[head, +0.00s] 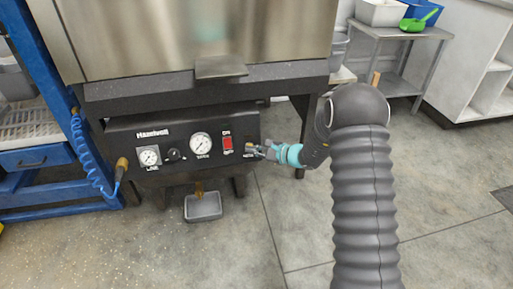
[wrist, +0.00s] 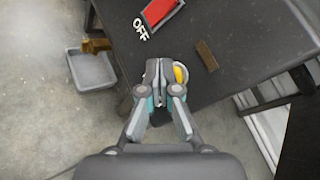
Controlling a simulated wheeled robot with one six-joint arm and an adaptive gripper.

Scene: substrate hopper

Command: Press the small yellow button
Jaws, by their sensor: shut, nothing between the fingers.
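The small yellow button (wrist: 181,74) shows in the wrist view, just right of my fingertips and partly hidden by them. My gripper (wrist: 160,73) is shut and empty, with its tips at the black control panel (head: 180,140). I cannot tell whether a fingertip touches the button. In the head view my gripper (head: 256,151) is at the panel's right end, where it hides most of the button.
A red switch (head: 227,143) marked OFF is left of my gripper, beside gauges (head: 201,145) and a black knob (head: 174,155). A metal tray (head: 203,207) is below the panel. A blue rack (head: 62,120) with a coiled hose stands left.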

